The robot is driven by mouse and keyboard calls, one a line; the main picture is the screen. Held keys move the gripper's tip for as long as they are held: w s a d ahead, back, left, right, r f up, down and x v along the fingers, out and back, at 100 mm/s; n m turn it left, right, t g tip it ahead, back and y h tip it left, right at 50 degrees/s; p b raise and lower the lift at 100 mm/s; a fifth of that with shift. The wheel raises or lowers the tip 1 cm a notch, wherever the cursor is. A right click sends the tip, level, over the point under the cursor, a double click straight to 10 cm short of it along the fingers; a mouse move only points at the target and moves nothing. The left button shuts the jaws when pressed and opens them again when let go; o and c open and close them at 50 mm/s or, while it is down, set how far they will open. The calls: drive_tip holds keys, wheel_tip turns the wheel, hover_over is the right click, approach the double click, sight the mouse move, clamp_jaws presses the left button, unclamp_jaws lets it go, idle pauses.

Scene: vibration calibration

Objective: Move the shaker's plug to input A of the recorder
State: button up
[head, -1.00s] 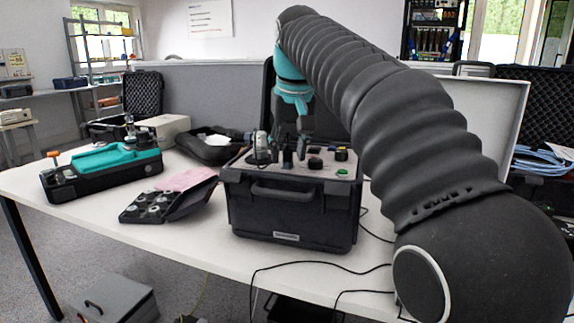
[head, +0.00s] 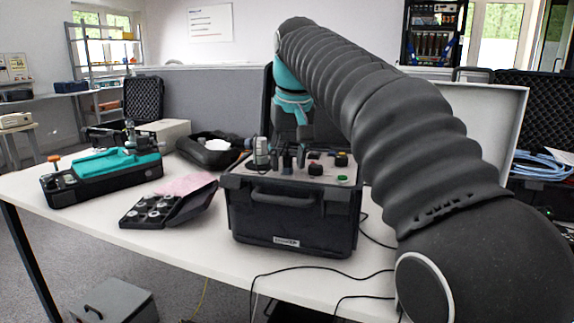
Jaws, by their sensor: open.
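A black case (head: 290,220) with a front handle stands mid-table. On its top panel are a silver cylinder (head: 261,150), several dark upright pieces, a black knob (head: 341,159) and a green button (head: 342,179). I take it for the shaker unit, but cannot read its label. My gripper (head: 300,146) is open, below the teal wrist at the back of this panel. Its dark fingers blend with the dark pieces there, so I cannot tell whether it touches any. I cannot make out the plug, input A or which unit is the recorder.
A teal and black device (head: 104,176) stands at the table's left. A black box of round parts (head: 152,211) lies beside a pink cloth (head: 187,184). A black pouch (head: 208,153) is behind. Cables (head: 315,270) run over the front right. The front left table is clear.

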clamp_jaws()
drive_tip(key=shift+d+n+y+p, duration=0.1)
drive_tip(key=shift+n+y+p, duration=0.6)
drive_tip(key=shift+n, duration=1.2)
drive_tip(key=n+g, duration=0.1)
drive_tip(key=n, duration=0.2)
drive_tip(key=shift+w+n+y, duration=0.15)
drive_tip(key=shift+n+y, duration=0.15)
drive_tip(key=shift+n, duration=0.1)
drive_tip(key=shift+n, duration=0.3)
drive_tip(key=n+g, duration=0.1)
drive_tip(key=n, duration=0.2)
drive_tip(key=shift+d+n, duration=0.1)
drive_tip(key=shift+n, duration=0.3)
